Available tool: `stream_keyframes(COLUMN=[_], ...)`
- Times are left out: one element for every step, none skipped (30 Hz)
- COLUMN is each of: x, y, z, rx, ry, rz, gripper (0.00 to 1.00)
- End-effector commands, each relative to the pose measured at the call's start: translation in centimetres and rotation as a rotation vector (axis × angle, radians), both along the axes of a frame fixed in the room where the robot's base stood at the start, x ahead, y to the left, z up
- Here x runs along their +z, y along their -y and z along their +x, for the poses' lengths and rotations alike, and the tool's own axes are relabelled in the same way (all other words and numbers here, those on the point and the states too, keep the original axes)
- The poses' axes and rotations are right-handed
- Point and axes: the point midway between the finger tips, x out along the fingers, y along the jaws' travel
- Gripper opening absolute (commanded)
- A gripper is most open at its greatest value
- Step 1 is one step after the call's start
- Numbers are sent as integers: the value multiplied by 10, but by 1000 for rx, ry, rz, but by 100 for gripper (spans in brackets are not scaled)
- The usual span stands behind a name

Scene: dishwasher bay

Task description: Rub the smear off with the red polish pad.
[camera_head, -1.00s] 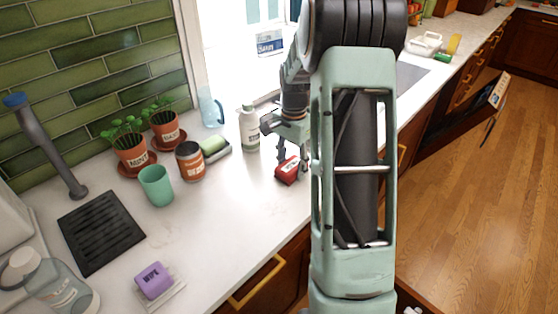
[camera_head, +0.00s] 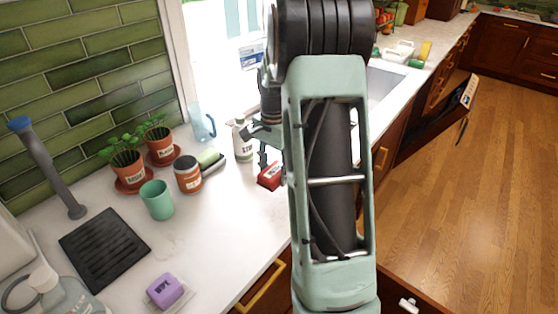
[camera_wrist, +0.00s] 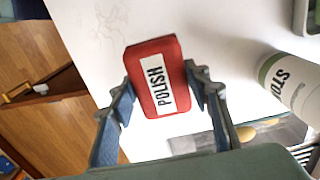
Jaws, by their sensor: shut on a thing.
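The red polish pad (camera_head: 269,177), labelled POLISH in the wrist view (camera_wrist: 167,52), is held between the two fingers of my gripper (camera_wrist: 160,82). In the head view my gripper (camera_head: 266,166) is over the white counter, just right of and nearer than the STO-labelled bottle. My arm hides part of the gripper there. I cannot tell whether the pad touches the counter. Faint scribble-like marks, perhaps the smear (camera_wrist: 108,18), show on the pale surface beyond the pad in the wrist view. I cannot make out a clear smear in the head view.
The white bottle (camera_head: 242,140) stands close to my gripper. A green-topped sponge (camera_head: 210,160), an orange jar (camera_head: 187,175), a teal cup (camera_head: 157,200) and two potted herbs stand left. A purple WIPE block (camera_head: 165,290) lies at the front. The counter between is bare.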

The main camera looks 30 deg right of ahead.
Motion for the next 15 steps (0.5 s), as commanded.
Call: stream_keyframes(x=[9, 11, 15, 18, 21, 24, 27, 29, 32, 34, 35, 36, 36, 36, 36], y=[1, 1, 1, 2, 2, 2, 3, 3, 3, 4, 4, 4, 4, 4, 4], z=[0, 0, -1, -1, -1, -1, -2, -2, -2, -2, -2, -3, -3, -3, -3], rx=[0, 0, 1, 1, 2, 2, 3, 3, 4, 4, 4, 5, 5, 5, 5], ry=[1, 1, 1, 1, 1, 1, 1, 1, 1, 1, 1, 1, 0, 0, 0], rz=[-1, -1, -1, -1, -1, -1, -1, -1, -1, -1, -1, -1, -1, -1, -1], gripper=[18, 18, 18, 18, 18, 18, 18, 18, 18, 18, 18, 18, 18, 18, 18])
